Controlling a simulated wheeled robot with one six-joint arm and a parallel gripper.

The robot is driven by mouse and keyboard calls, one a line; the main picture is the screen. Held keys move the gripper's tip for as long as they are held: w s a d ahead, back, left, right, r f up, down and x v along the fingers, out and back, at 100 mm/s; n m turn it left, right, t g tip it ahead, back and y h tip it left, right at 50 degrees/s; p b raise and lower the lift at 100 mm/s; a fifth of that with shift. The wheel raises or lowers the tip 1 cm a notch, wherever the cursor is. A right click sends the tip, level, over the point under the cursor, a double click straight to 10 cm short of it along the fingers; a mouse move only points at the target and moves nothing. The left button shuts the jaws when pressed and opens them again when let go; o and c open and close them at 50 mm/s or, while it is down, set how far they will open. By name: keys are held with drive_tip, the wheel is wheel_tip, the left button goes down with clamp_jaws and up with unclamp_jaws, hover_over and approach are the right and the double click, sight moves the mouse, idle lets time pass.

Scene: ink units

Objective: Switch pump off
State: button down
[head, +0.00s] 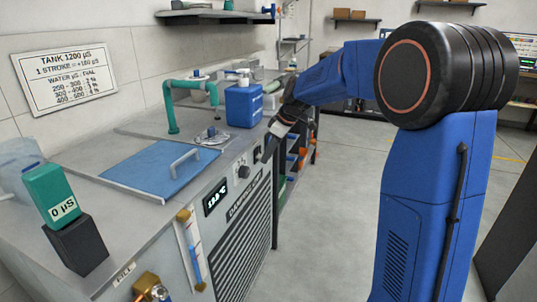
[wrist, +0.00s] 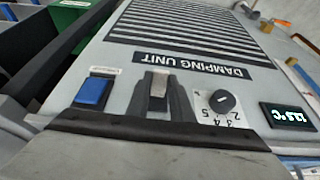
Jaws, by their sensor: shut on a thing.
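My gripper (wrist: 160,100) is at the front panel of the damping unit (head: 195,160), its dark fingers on either side of a grey switch lever (wrist: 158,88) and shut on it. In the head view my gripper (head: 266,153) reaches the panel's far upper end. Any label by the lever is hidden or unreadable. In the wrist view, which shows the panel upside down, a blue rocker switch (wrist: 92,92) is left of the fingers, apart from them. A black dial knob (wrist: 222,101) with numbers is on the right. I cannot tell which switch is the pump's.
A temperature display (wrist: 290,117) is beyond the knob. On the unit's top are a blue lid (head: 160,166) with a handle, a teal pipe (head: 172,105) and a blue canister (head: 243,104). A teal meter (head: 52,192) reads 0 µS. The floor to the right is clear.

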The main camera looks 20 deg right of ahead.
drive_tip(key=shift+f+t+y, duration=0.35)
drive_tip(key=shift+t+y, duration=0.05)
drive_tip(key=shift+y, duration=0.2)
drive_tip(key=c, duration=1.6)
unclamp_jaws()
drive_tip(key=shift+o, duration=0.2)
drive_tip(key=shift+d+r, duration=0.1)
drive_tip(key=shift+r, duration=0.05)
drive_tip(key=v, duration=1.7)
drive_tip(key=shift+s, duration=0.15)
drive_tip(key=shift+s, duration=0.1)
